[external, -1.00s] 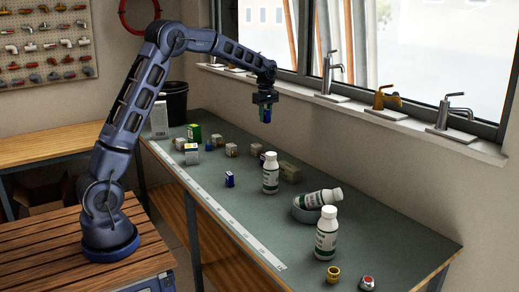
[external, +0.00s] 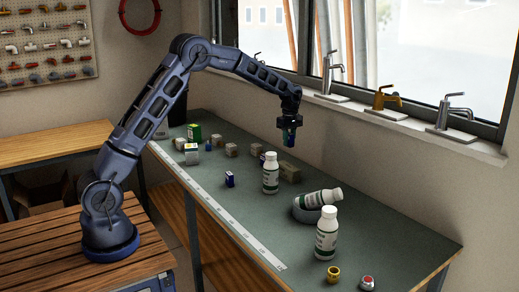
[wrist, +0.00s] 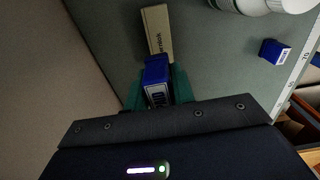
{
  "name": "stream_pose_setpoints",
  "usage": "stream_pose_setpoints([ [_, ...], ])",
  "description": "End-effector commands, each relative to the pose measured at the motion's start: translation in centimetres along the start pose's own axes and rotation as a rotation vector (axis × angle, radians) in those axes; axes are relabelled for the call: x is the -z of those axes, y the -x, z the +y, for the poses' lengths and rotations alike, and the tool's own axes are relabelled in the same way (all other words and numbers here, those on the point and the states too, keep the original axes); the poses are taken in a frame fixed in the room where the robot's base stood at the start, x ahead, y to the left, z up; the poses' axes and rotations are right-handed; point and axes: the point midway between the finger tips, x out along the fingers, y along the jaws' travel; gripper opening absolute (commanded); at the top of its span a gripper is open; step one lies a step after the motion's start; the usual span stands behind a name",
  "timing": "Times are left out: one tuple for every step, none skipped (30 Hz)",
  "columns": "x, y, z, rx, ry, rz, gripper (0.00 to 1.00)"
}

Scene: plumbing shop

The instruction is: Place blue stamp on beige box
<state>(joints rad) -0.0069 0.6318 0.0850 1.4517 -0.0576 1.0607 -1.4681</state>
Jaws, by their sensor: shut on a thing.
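My gripper (external: 289,136) is shut on the blue stamp (wrist: 157,78), which has a white printed label, between its green fingers. In the external view, it is held in the air above the far right part of the bench, with a gap over the beige box (external: 289,172). The beige box lies on the bench near the wall, partly behind a white bottle. In the wrist view, the beige box (wrist: 157,32) shows just beyond the stamp, which covers its near end.
A white bottle (external: 271,174) stands just in front of the beige box. A small blue box (external: 230,179) stands nearer the front edge. Another bottle (external: 320,198) lies tilted on a grey round thing, beside a standing bottle (external: 326,236). Several small boxes stand at the far left.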

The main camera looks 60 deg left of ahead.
Motion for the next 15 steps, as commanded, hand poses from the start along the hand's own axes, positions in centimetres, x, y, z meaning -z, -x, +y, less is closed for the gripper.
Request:
stream_pose_setpoints([
  [0.0,-1.2,-0.1,0.004,0.000,-0.001,0.02],
  [0.0,-1.8,-0.1,0.003,0.000,-0.001,0.02],
  [0.0,-2.5,-0.1,0.003,0.000,0.000,0.02],
  [0.0,-3.0,-0.1,0.003,0.000,0.000,0.02],
  [0.0,-3.5,-0.1,0.003,0.000,0.000,0.02],
  [0.0,-3.9,0.0,0.002,0.000,0.000,0.02],
  [0.0,-4.2,0.0,0.001,0.000,0.000,0.02],
  [0.0,-4.5,0.0,0.001,0.000,0.000,0.02],
  [0.0,-4.7,0.0,0.001,0.000,0.000,0.02],
  [0.0,-4.8,0.0,0.000,0.000,0.000,0.02],
  [0.0,-5.0,0.0,0.000,0.000,0.000,0.02],
  [0.0,-5.1,0.0,0.000,0.000,0.000,0.02],
  [0.0,-5.3,0.0,0.001,0.000,0.000,0.02],
  [0.0,-5.5,0.0,0.001,0.000,0.000,0.02],
  [0.0,-5.8,0.0,0.001,0.000,0.000,0.02],
])
